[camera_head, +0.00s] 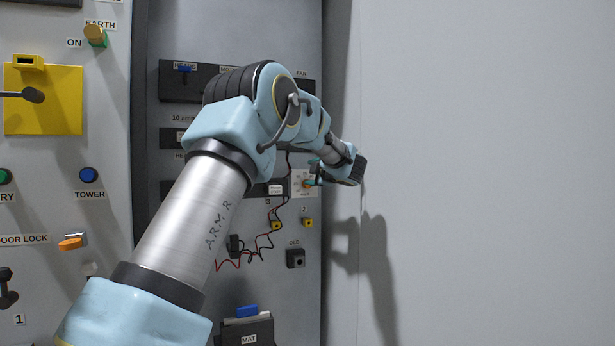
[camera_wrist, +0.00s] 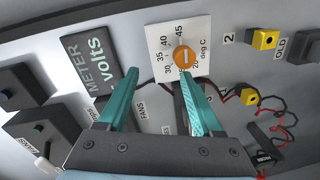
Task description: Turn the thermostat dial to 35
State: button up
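The thermostat dial is a round orange knob (camera_wrist: 185,57) with a pale line across its face, on a white plate (camera_wrist: 202,30) marked with 30, 35, 40, 45 and "deg C". I cannot tell which number the line points to. In the camera_head view the dial plate (camera_head: 298,178) is small and partly behind my gripper (camera_head: 316,172). In the wrist view my gripper (camera_wrist: 160,76) is open, with its two teal fingers apart. The right fingertip is just below the knob in the picture. The left fingertip is off to the left, beside the plate. Nothing is between the fingers.
A dark "METER volts" box (camera_wrist: 92,60) is left of the plate. Right of it are a yellow socket (camera_wrist: 262,39), a dark "OLD" box (camera_wrist: 306,46) and another yellow socket (camera_wrist: 249,97) with red and black wires. A plain wall (camera_head: 480,150) bounds the right side.

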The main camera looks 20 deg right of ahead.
jog(key=s+d+b, duration=0.2)
jog(key=s, duration=0.7)
jog(key=shift+s+f, duration=0.15)
jog(key=shift+f, duration=0.25)
dwell(0.7)
notch_tip(320, 180, down, 8)
jog(key=w+m+g+p, duration=0.1)
jog(key=w+m+p, duration=0.2)
jog(key=m+p, duration=0.85)
notch_tip(320, 180, up, 5)
jog(key=s+m+t+p, duration=0.15)
jog(key=m+p, duration=0.45)
jog(key=p, duration=0.8)
jog(key=w+a+p, duration=0.1)
jog(key=w+p, duration=0.2)
jog(key=w, duration=0.7)
jog(key=shift+w+a, duration=0.25)
jog(key=shift+w, duration=0.1)
jog(key=shift+t, duration=0.25)
jog(key=shift+c, duration=0.4)
